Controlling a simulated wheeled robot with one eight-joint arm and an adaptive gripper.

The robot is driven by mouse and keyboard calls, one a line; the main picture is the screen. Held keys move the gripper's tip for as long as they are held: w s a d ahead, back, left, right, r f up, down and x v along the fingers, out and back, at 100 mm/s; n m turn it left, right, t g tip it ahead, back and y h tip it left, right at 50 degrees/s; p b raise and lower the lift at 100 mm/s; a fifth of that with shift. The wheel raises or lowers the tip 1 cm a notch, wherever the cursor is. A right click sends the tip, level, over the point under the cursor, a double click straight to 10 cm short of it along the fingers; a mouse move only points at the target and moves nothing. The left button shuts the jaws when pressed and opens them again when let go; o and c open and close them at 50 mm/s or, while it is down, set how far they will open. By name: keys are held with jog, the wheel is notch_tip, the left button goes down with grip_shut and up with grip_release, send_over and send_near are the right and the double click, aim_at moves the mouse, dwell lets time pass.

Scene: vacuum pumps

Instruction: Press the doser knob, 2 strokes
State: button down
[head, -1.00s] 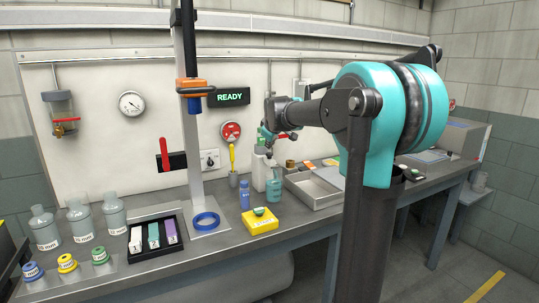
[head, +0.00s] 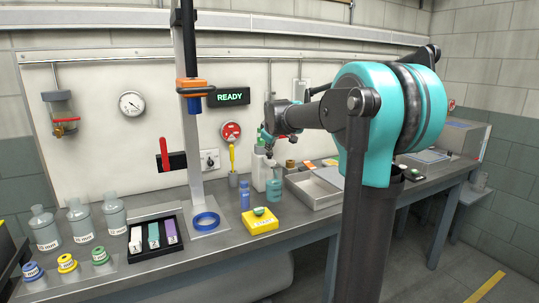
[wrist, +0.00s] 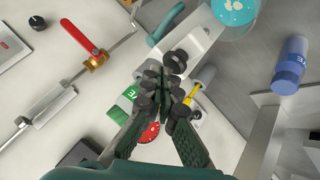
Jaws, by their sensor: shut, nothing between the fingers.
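My gripper (wrist: 165,82) has its dark fingers closed together with nothing between them. In the wrist view a dark round knob (wrist: 176,60) lies just beyond the fingertips, on top of a pale doser body (wrist: 197,32). I cannot tell whether the fingertips touch the knob. In the head view my gripper (head: 268,150) points down above the white doser bottle (head: 259,172), and the knob is too small to make out there.
A blue bottle (head: 245,196) and a yellow block (head: 261,224) stand in front. A yellow-handled tool (head: 232,160) stands left in a grey holder. A metal tray (head: 318,188) is to the right. The lit sign (head: 232,97) reads READY.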

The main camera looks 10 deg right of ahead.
aim_at(270, 154)
jog(key=shift+f, duration=0.65)
dwell(0.7)
jog(key=shift+r, duration=1.1)
jog(key=shift+r, duration=2.55)
